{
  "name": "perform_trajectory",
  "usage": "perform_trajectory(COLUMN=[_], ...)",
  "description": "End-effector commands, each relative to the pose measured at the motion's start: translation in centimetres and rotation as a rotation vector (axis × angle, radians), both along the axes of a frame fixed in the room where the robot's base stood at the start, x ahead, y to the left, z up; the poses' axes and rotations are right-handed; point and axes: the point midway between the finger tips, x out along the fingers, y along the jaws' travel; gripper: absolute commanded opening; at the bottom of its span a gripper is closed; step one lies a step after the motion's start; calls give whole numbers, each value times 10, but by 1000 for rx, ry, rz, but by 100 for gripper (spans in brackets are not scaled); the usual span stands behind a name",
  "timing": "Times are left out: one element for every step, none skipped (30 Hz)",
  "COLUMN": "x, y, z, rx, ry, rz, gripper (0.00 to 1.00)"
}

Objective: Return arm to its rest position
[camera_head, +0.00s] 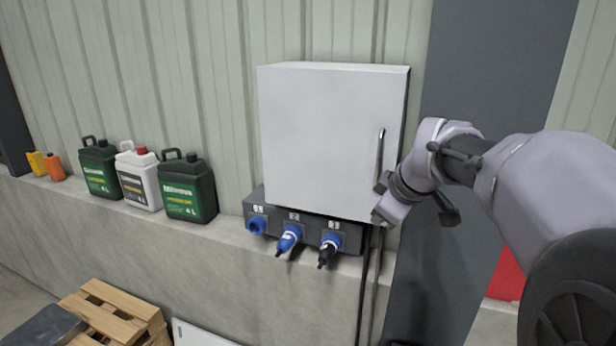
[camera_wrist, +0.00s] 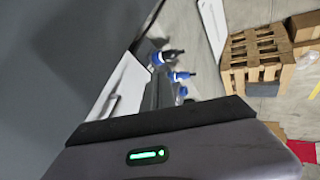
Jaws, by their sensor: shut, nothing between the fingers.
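My gripper (camera_head: 381,213) is in front of the right edge of the white cabinet (camera_head: 325,140), close to its lower right corner. The gripper is shut and empty. My arm comes in from the right of the head view, bent at the wrist. I cannot tell whether the gripper touches the cabinet.
Canisters (camera_head: 188,188) stand on the ledge at left. Pallets (camera_head: 115,315) lie on the floor. A cabinet handle (camera_head: 380,155) sits near my wrist.

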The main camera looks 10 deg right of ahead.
Motion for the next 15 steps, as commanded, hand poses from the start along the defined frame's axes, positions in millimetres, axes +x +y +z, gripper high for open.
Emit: perform_trajectory(x=[-13, -25, -45, -63, -81, -106, -125, -143, -167, -184, -200, -219, -232, -243, -255], y=[12, 21, 36, 48, 60, 74, 84, 93, 103, 110, 116, 123, 126, 130, 133], z=[-29, -47, -75, -98, -122, -153, -177, -202, -234, -258, -280, -307, -325, -341, -358], rx=[36, 72, 130, 181, 234, 301, 350, 400, 464, 508, 549, 598, 631, 661, 691], ry=[6, 12, 23, 34, 47, 63, 78, 94, 115, 128, 142, 161, 172, 184, 197], rz=[-33, -69, -131, -184, -240, -317, -374, -434, -512, -568, -624, -690, -736, -778, -825], gripper=[0, 0, 0, 0, 0, 0, 0, 0, 0, 0, 0, 0, 0, 0, 0])
